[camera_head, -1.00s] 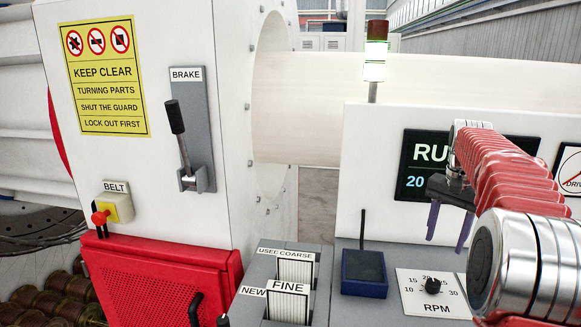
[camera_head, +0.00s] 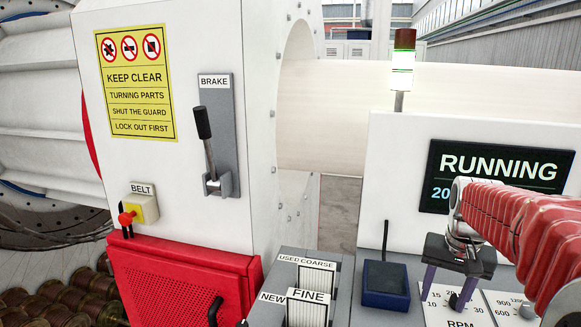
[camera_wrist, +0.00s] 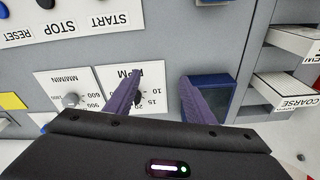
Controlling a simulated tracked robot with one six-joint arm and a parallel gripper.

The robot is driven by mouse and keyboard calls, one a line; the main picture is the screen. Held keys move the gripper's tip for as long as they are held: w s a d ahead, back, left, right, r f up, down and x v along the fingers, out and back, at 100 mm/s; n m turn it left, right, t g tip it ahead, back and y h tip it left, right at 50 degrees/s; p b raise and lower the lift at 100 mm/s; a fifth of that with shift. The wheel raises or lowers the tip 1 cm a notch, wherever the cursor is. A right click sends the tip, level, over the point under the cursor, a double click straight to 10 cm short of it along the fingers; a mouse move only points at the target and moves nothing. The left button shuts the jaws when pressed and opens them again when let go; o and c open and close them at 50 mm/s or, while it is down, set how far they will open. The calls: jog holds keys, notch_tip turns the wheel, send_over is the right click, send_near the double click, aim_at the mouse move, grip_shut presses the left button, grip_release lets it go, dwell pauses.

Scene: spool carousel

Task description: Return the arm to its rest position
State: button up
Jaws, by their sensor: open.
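My gripper (camera_head: 446,297) is at the lower right of the head view, with two purple fingers apart and pointing down. It hangs over the RPM dial plate (camera_head: 450,308), apparently empty. In the wrist view my gripper (camera_wrist: 160,80) shows its fingers spread, with the RPM dial (camera_wrist: 138,98) partly hidden by the left finger. The right finger overlaps a dark blue box (camera_wrist: 212,92). I cannot tell how high the fingers are above the panel. My red-sleeved arm reaches in from the right edge.
A blue box with an antenna (camera_head: 386,282) stands left of my gripper. Labelled trays (camera_head: 308,300) are beside it. A screen (camera_head: 500,166) reading RUNNING is behind my arm. A brake lever (camera_head: 206,135) and a red belt button (camera_head: 127,218) are at left. A white roll (camera_head: 345,115) spans the back.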

jog(key=s+a+n+t, duration=0.4)
jog(key=s+a+n, duration=0.1)
jog(key=s+a, duration=1.2)
jog(key=shift+s+a+r+n+y, duration=0.2)
jog(key=shift+s+a+n+y, duration=0.1)
jog(key=shift+s, duration=0.5)
jog(key=shift+c, duration=0.5)
dwell(1.2)
